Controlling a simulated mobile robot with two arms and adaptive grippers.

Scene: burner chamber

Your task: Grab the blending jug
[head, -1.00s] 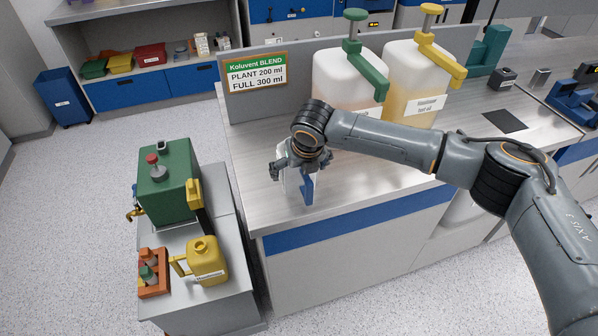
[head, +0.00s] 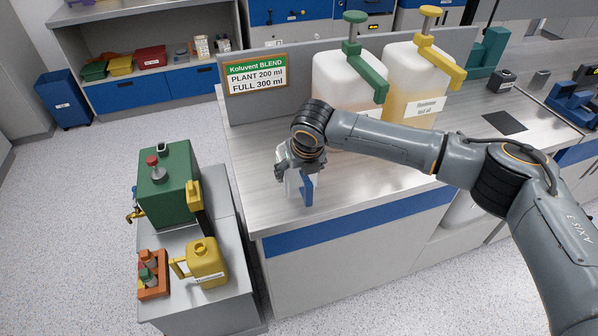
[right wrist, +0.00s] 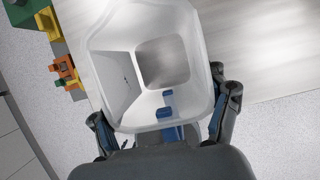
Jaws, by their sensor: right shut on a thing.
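The blending jug (head: 293,184) is a clear jug with a blue handle (head: 307,190). It stands near the front left corner of the bench, mostly hidden under my right gripper. In the right wrist view I look down into the open, empty-looking jug (right wrist: 118,85). My right gripper (head: 297,167) is shut on the jug, with one finger on each side of it in the right wrist view (right wrist: 165,118). My left gripper is not in view.
Two large pump containers, with a green pump (head: 352,75) and a yellow pump (head: 428,65), stand behind my right arm. A sign (head: 255,75) hangs on the back panel. A grey cart (head: 225,285) at the left holds a green machine (head: 168,185) and a yellow can (head: 207,262).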

